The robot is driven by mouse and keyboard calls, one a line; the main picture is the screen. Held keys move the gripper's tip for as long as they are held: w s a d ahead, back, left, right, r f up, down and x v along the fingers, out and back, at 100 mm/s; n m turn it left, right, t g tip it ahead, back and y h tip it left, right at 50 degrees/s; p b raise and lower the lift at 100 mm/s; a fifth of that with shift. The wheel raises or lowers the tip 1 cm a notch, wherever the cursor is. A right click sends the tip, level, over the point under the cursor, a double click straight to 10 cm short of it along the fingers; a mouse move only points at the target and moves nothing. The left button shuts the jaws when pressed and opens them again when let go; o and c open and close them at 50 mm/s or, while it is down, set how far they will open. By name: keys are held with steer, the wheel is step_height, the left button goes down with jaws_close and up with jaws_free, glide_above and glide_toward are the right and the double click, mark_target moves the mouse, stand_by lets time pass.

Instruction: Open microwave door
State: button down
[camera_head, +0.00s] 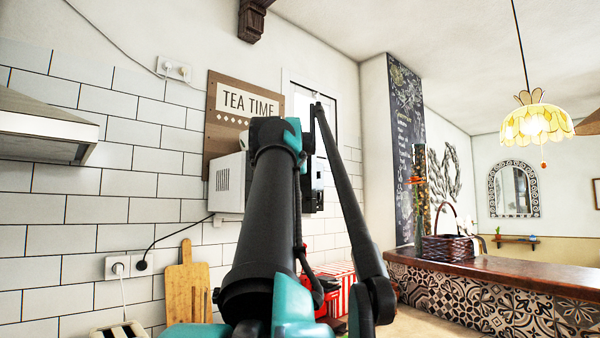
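The microwave (229,184) is a white box with side vents, mounted against the tiled wall near the middle of the head view. My own dark and teal arm stands in front of it and hides most of its front. A dark strip of its front (318,186) shows just right of the arm. The door and its handle cannot be made out, so I cannot tell whether the door is open or shut. My gripper cannot be made out; the arm links cover the area where they meet the microwave.
A wooden cutting board (187,287), a toaster (120,329) and a red-and-white striped box (338,287) are low down. A range hood (45,125) is at left. A counter (500,275) with a wicker basket (449,246) is at right. A cord runs to a wall socket (127,266).

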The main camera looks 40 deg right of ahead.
steer(key=shift+s+a, duration=0.15)
stand_by(0.3)
steer(key=c, duration=1.9)
jaws_free()
steer(key=shift+s, duration=0.15)
steer(key=o, duration=0.3)
steer(key=v, duration=1.2)
steer(key=shift+a, duration=0.1)
